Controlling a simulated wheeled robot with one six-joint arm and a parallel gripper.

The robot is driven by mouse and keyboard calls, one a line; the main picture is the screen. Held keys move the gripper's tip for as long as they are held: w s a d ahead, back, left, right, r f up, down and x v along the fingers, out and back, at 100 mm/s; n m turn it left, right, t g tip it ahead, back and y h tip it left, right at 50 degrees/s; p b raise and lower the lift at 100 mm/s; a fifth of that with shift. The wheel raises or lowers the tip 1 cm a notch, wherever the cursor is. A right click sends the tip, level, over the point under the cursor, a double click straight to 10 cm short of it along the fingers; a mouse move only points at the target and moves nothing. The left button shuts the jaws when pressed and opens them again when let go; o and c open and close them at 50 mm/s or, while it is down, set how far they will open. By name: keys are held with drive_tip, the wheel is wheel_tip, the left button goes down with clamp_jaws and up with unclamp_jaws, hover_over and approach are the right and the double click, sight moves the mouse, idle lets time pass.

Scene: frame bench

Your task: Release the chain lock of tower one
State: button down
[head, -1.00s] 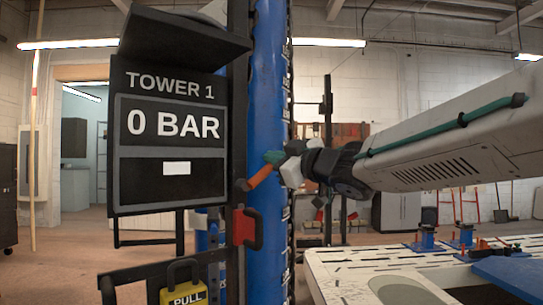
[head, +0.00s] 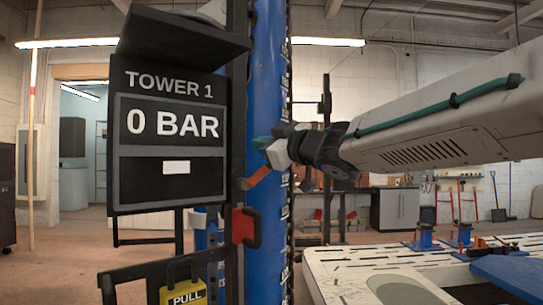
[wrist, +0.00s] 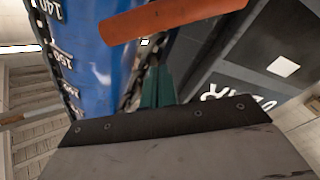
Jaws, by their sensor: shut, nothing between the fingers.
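The blue tower (head: 268,225) stands upright with a dark chain along its edge. An orange lever (head: 258,177) sticks out at a slant, up to the right, from the black frame in front of it. It crosses the top of the wrist view as an orange bar (wrist: 175,18). My gripper (head: 262,142) has green fingers, shut and empty, just above the lever's upper end. In the wrist view the fingers (wrist: 157,88) show between the blue tower and the black panel. I cannot tell whether they touch the lever.
The black panel (head: 170,190) reading "TOWER 1" and "0 BAR" hangs left of the tower. Below the lever are a red handle (head: 244,226) and a yellow "PULL" tag (head: 187,293). A white slotted table (head: 340,265) stands at lower right.

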drive_tip(key=v, duration=1)
drive_tip(key=shift+w+d, duration=0.1)
drive_tip(key=shift+w, duration=0.05)
drive_tip(key=w+d+f+m+t+h, duration=0.2)
drive_tip(key=w+d+f+m+h, duration=0.25)
drive_tip(key=d+f+h, duration=0.2)
drive_tip(key=s+d+f+m+g+h, duration=0.2)
drive_tip(key=s+d+f+m+h, duration=0.15)
drive_tip(key=d+f, duration=0.25)
drive_tip(key=s+d+f+m+g+h, duration=0.2)
drive_tip(key=s+d+f+m+h, duration=0.1)
drive_tip(key=d+f+h, duration=0.3)
drive_tip(key=s+d+f+m+g, duration=0.1)
drive_tip(key=s+d+f+g, duration=0.1)
drive_tip(key=s+f, duration=0.3)
drive_tip(key=s+d+f+m+g+y, duration=0.1)
drive_tip(key=s+f, duration=0.5)
drive_tip(key=s, duration=0.7)
drive_tip(key=s+d+f+m+g, duration=0.3)
drive_tip(key=s+d+f+g, duration=0.1)
drive_tip(key=s, duration=0.5)
drive_tip(key=f+g, duration=0.1)
drive_tip(key=g, duration=0.1)
drive_tip(key=shift+s+d+g+y, duration=0.2)
drive_tip(key=shift+g+y, duration=0.1)
drive_tip(key=shift+g, duration=0.1)
